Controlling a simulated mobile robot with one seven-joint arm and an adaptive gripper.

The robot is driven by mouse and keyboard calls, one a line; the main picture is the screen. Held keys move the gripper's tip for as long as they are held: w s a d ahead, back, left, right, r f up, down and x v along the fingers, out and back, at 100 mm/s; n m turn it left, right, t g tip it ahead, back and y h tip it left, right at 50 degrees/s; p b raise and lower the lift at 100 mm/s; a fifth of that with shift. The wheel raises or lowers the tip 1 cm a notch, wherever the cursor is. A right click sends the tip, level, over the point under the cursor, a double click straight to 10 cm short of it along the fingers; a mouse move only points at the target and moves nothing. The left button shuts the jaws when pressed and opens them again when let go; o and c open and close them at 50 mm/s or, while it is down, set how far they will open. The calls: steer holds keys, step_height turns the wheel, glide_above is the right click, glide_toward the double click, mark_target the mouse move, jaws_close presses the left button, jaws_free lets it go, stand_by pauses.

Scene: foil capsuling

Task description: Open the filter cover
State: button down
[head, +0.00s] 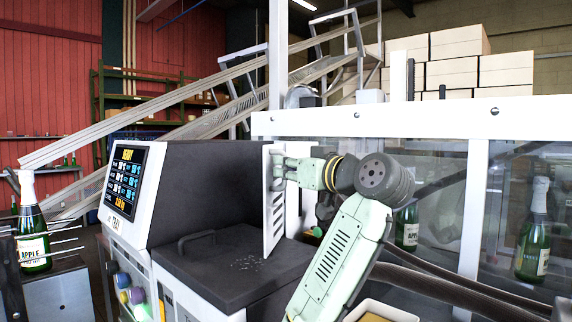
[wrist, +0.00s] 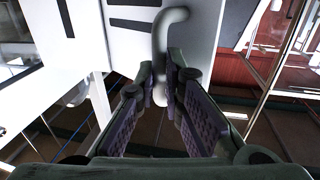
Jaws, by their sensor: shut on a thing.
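The filter cover (head: 274,215) is a white panel with slots, upright at the right end of the dark machine housing in the head view. In the wrist view the white cover (wrist: 120,38) with dark slots fills the top. A grey bent handle (wrist: 170,30) stands out from it. My gripper (wrist: 162,84) is shut on the handle, whose lower end is between the two fingers. I cannot tell how far the cover is swung.
The control screen (head: 125,180) is on the housing's left face. A dark lid with a handle (head: 205,243) lies below the housing. A white frame beam (head: 420,118) and clear panels stand to the right, with bottles (head: 533,240) behind. Another bottle (head: 32,225) stands left.

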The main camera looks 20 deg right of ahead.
steer(key=shift+w+d, duration=0.15)
steer(key=shift+d, duration=0.15)
steer(key=c, duration=1.7)
jaws_free()
steer(key=shift+w+f, duration=0.2)
steer(key=shift+s, duration=0.1)
steer(key=v, duration=1.2)
steer(key=shift+d, duration=0.1)
